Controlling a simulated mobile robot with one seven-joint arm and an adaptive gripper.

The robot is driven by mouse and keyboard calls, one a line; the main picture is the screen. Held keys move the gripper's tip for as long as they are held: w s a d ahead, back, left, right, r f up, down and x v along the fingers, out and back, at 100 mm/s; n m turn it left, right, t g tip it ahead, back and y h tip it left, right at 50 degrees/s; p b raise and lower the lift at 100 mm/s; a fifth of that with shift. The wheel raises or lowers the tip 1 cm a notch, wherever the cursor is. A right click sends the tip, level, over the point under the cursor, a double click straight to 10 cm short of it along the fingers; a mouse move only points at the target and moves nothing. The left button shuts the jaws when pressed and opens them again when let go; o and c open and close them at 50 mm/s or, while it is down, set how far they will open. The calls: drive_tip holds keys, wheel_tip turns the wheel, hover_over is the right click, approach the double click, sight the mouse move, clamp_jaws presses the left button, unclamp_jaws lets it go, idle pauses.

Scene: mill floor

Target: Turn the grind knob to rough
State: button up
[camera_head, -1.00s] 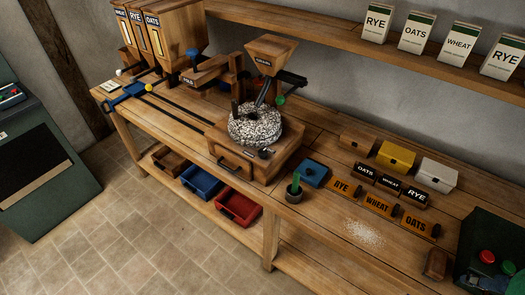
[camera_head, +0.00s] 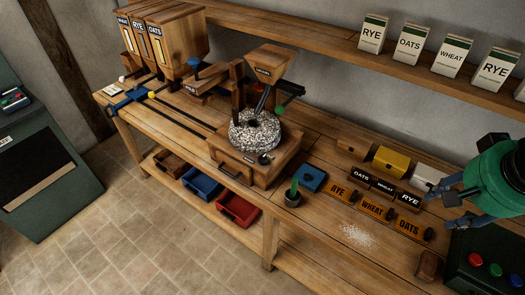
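The grain mill stands mid-bench, with a speckled round millstone (camera_head: 253,131) on a wooden base (camera_head: 238,167) and a wooden hopper (camera_head: 270,62) above. A small dark knob with a pale plate (camera_head: 264,159) sits on the base's top in front of the stone. It may be the grind knob, but its marking and setting are too small to read. A green-tipped handle (camera_head: 280,108) is beside the hopper. My gripper (camera_head: 440,211) has blue fingers spread apart and empty. It is at the far right, above the bench, well away from the mill.
Label blocks (camera_head: 372,208), small boxes (camera_head: 388,160) and a control box (camera_head: 485,262) lie further right. A shelf with grain packets (camera_head: 410,44) runs behind.

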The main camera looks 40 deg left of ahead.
drive_tip(key=w+a+r+g+p, duration=0.15)
drive_tip(key=w+a+p, duration=0.25)
drive_tip(key=w+a, duration=0.55)
drive_tip(key=g+h+p, duration=0.1)
drive_tip(key=g+p, duration=0.2)
drive_tip(key=p, duration=0.7)
hover_over(262, 158)
wheel_tip(262, 158, down, 14)
drive_tip(key=shift+w+f+t, duration=0.1)
drive_tip(key=shift+f+t, duration=0.05)
drive_tip(key=shift+t, duration=0.1)
drive_tip(key=shift+f, duration=0.1)
wheel_tip(262, 158, down, 14)
drive_tip(key=shift+r, duration=0.2)
drive_tip(key=c, duration=1.2)
